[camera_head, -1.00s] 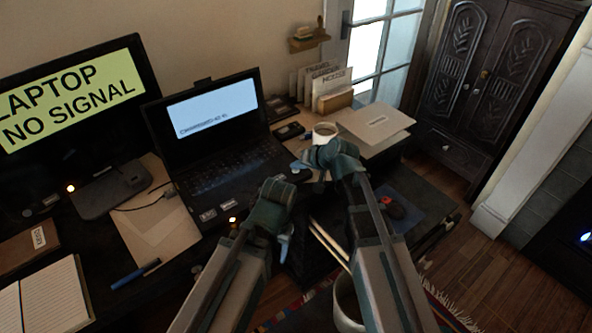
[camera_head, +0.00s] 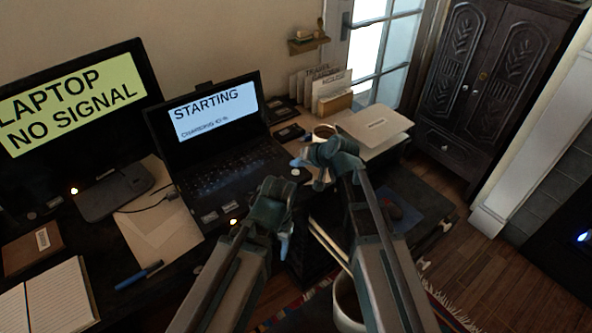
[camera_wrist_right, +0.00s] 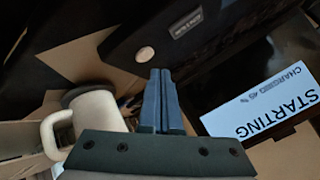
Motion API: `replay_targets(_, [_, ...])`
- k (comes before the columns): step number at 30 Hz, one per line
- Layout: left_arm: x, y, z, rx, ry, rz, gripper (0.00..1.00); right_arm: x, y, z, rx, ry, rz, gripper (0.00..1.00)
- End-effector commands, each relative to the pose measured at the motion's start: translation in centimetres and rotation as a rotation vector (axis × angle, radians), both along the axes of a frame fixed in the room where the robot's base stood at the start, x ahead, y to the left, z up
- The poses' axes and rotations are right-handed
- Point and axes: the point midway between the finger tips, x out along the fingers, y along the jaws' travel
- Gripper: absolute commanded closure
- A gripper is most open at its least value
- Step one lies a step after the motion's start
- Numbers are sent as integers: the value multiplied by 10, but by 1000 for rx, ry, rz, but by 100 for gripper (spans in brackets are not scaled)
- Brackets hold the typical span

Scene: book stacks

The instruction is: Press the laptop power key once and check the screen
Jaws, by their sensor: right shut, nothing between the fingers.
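The open laptop (camera_head: 215,150) stands on the desk. Its screen (camera_head: 215,112) reads "STARTING" above a smaller charging line; the screen also shows upside down in the right wrist view (camera_wrist_right: 262,103). The round pale power key (camera_wrist_right: 146,54) is at the corner of the keyboard deck, and it shows in the head view (camera_head: 295,172). My right gripper (camera_wrist_right: 160,72) is shut and empty, with its tips close to the key; a small gap shows in the wrist view. My left gripper (camera_head: 284,248) hangs in front of the laptop's near edge, its jaws unclear.
A monitor (camera_head: 75,100) at left reads "LAPTOP NO SIGNAL". A white mug (camera_head: 323,133) stands close behind my right gripper. A dock (camera_head: 115,190), a notebook (camera_head: 45,300) and a blue pen (camera_head: 139,275) lie at left. A file holder (camera_head: 335,103) stands behind the mug.

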Motion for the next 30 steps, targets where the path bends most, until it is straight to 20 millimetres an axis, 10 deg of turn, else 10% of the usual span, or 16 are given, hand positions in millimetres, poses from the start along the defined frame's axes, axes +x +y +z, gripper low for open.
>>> replay_targets(15, [0, 0, 53, 0, 0, 1, 39, 0, 0, 53, 0, 0, 0, 100])
replay_targets(30, [0, 0, 53, 0, 0, 1, 39, 0, 0, 52, 0, 0, 0, 100])
